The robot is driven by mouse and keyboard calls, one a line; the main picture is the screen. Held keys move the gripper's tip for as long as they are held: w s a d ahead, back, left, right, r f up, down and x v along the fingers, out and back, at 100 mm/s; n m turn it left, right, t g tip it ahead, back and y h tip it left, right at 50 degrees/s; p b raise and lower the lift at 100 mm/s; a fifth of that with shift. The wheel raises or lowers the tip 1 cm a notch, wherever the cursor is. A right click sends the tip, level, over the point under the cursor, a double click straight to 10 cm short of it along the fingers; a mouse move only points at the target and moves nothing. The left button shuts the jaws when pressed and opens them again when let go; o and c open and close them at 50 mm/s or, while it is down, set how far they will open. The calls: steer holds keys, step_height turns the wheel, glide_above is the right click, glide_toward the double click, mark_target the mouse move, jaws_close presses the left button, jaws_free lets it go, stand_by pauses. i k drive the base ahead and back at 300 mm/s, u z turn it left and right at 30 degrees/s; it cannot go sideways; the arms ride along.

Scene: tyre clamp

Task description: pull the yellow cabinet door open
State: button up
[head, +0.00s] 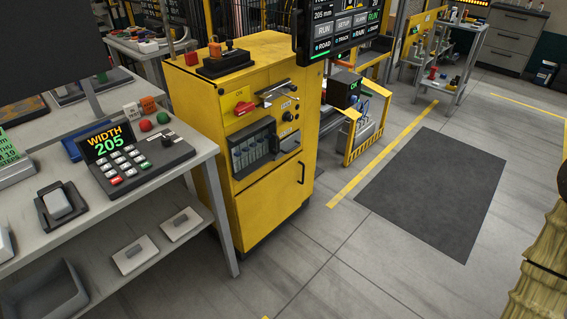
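The yellow cabinet (182,92) stands left of centre in the head view. Its door (265,205) is the plain yellow panel low on the front, and it looks shut. A dark upright handle (301,172) sits near the door's upper right corner. Above the door are a red knob (244,107), a metal lever (278,93) and a dark slotted panel (252,149). My gripper is not in view, and nothing is seen touching the handle.
A grey workbench (200,151) with a keypad console (135,160) stands close on the cabinet's left. A yellow-framed unit (368,125) stands behind it to the right. Bare floor (320,275) lies in front, with a dark mat (435,190) at right. An unclear ribbed beige object (540,265) fills the right edge.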

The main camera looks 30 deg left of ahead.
mark_target(262, 207)
steer(key=u, duration=0.9)
steer(key=i, duration=0.85)
steer(key=u, duration=0.95)
